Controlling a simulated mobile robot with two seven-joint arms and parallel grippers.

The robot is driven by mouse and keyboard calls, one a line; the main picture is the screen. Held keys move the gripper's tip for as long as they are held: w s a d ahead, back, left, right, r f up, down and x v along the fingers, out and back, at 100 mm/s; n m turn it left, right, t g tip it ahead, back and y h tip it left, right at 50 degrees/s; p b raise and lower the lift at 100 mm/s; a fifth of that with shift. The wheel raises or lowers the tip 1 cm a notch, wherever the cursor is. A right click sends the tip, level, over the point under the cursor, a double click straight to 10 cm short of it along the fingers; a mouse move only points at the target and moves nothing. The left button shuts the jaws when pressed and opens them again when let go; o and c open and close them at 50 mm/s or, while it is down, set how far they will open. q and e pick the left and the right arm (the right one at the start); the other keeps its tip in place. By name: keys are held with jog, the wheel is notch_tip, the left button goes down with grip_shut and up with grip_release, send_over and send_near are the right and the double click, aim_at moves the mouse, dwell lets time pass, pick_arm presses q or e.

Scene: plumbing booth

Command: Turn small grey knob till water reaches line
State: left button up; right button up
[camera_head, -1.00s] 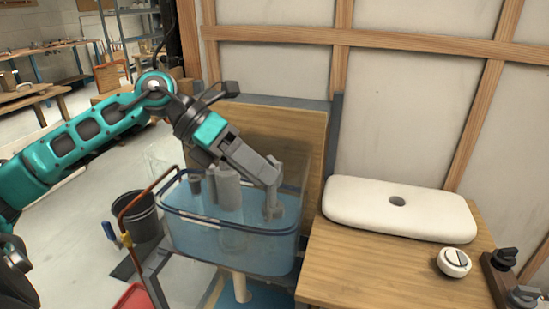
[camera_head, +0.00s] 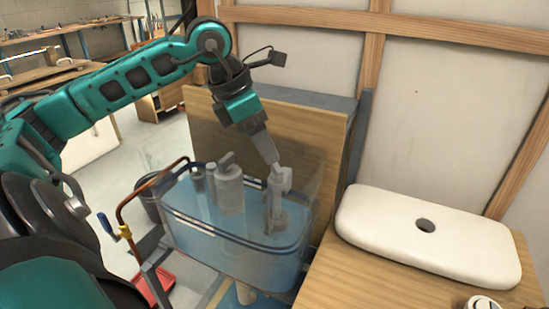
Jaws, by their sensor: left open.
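A clear tank (camera_head: 225,250) with bluish water stands on a stand left of the wooden counter. Dark and white bands run around its upper wall, and the water surface looks close to them. Inside stand a wide grey cylinder (camera_head: 229,190) and, to its right, a slimmer grey fill valve (camera_head: 274,213). A small light grey knob (camera_head: 285,178) appears at the top of the valve. My left gripper (camera_head: 276,166) is open and points down at this knob, its tips right at it. I cannot tell whether they touch it. My right gripper is out of view.
A white tank lid (camera_head: 425,240) lies on the wooden counter (camera_head: 345,285) at right. A copper pipe with a blue-handled valve (camera_head: 106,226) stands at the tank's left. A dark bucket (camera_head: 150,193) and red tray (camera_head: 153,287) are on the floor. A wooden panel stands behind the tank.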

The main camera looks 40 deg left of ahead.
aim_at(276, 166)
pick_arm(q)
jog(key=x, duration=0.5)
jog(key=shift+w+f, duration=0.15)
jog(key=shift+w+d+f, duration=0.15)
jog(key=shift+f, duration=0.2)
jog(key=shift+c, duration=0.2)
jog(key=shift+c, duration=0.7)
jog(key=c, duration=0.9)
